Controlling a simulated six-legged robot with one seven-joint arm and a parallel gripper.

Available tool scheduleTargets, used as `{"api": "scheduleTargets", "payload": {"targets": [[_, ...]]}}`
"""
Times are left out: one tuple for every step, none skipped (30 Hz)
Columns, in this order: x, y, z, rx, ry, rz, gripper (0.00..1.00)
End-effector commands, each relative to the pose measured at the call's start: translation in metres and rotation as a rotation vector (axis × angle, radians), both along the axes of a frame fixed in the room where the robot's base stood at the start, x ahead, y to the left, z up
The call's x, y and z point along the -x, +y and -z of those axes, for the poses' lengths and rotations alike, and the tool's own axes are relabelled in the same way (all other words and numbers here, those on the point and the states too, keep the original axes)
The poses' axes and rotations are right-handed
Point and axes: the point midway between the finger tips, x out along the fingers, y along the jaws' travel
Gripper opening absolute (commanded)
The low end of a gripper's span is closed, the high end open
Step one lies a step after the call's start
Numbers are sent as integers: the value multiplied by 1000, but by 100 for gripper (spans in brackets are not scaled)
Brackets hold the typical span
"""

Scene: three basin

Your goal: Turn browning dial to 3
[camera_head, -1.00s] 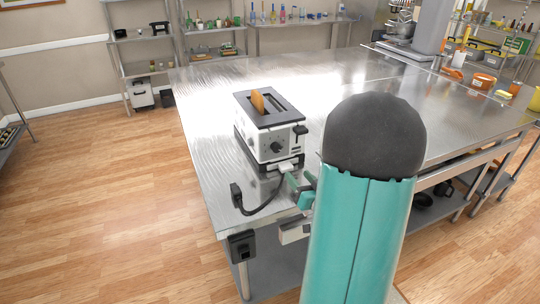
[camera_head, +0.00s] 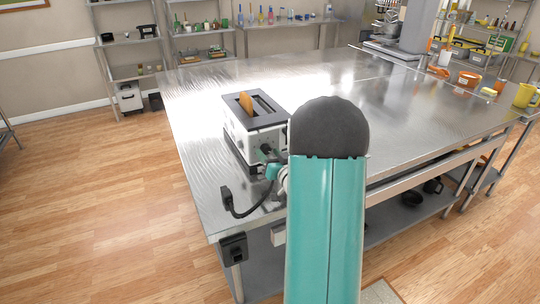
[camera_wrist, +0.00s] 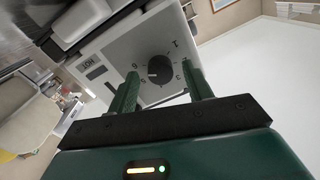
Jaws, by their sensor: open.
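The toaster (camera_head: 238,133) stands near the left edge of the steel table, with a slice of bread (camera_head: 246,103) in one slot. In the wrist view its pale front panel carries the black browning dial (camera_wrist: 159,69), with numbers around it. A light mark shows on the dial's left part; I cannot tell the exact setting. My gripper (camera_wrist: 161,88) is open, its two green fingers below and to either side of the dial. Contact with the dial is not visible. In the head view my arm hides part of the toaster's front and most of the gripper.
A black cord with a plug (camera_head: 228,200) lies on the steel table (camera_head: 190,120) beside the toaster. A dark outlet box (camera_head: 233,247) is on the table's near corner. The table's middle is clear; pots and a yellow mug (camera_head: 524,96) are far right.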

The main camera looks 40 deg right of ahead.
Motion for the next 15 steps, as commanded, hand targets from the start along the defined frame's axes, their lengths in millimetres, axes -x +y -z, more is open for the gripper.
{"api": "scheduleTargets", "payload": {"targets": [[-1, 0, 0, 0, 0, 0, 50], [-2, 0, 0, 0, 0, 0, 50], [-2, -1, 0, 0, -1, 0, 50], [-2, 0, 0, 0, -1, 0, 50], [-2, 0, 0, 0, -1, 0, 50], [-2, 0, 0, 0, 0, 0, 50], [-1, 0, 0, 0, 0, 0, 50], [-1, 0, 0, 0, 0, 0, 49], [-1, 0, 0, 0, 0, 0, 41], [-1, 0, 0, 0, 0, 0, 35], [-1, 0, 0, 0, 0, 0, 29], [-1, 0, 0, 1, 0, 0, 21], [-1, 0, 0, 0, 0, 0, 15], [-1, 0, 0, 1, 0, 0, 9], [-1, 0, 0, 1, 0, 0, 6]]}}
